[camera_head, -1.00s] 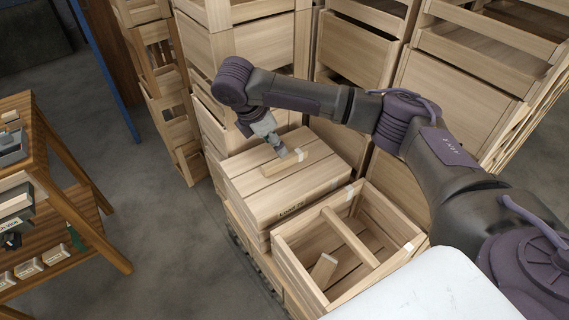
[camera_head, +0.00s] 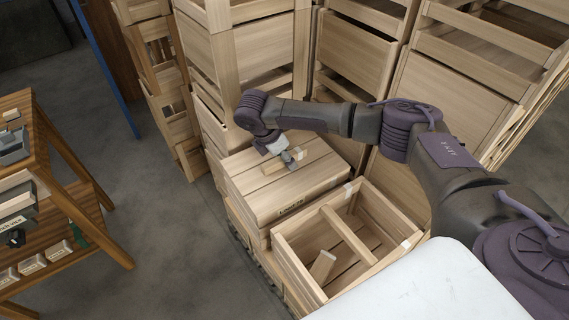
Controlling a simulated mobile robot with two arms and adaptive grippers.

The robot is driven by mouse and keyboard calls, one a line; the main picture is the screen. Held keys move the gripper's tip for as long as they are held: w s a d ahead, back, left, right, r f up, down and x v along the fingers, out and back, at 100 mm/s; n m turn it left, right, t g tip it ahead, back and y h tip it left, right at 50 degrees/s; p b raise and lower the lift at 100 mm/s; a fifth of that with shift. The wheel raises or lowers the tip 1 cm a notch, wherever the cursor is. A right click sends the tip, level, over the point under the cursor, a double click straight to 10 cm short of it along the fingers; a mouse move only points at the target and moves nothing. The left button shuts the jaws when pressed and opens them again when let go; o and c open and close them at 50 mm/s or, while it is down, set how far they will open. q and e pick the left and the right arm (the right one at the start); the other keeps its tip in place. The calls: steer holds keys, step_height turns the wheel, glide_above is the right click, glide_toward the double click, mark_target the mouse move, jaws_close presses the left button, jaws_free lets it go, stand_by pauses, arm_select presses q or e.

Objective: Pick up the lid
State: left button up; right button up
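The lid (camera_head: 262,203) is a pale wooden slatted panel. It lies flat on top of a closed crate stack at the middle of the head view. My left gripper is not in view.
An open crate (camera_head: 290,268) with a divider and a loose wooden block (camera_head: 322,265) stands in front of the lid. Tall crate stacks (camera_head: 262,52) rise close behind. A wooden shelf unit (camera_head: 75,205) stands at left. A white surface (camera_head: 430,285) lies at the bottom.

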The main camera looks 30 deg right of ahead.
jaws_close()
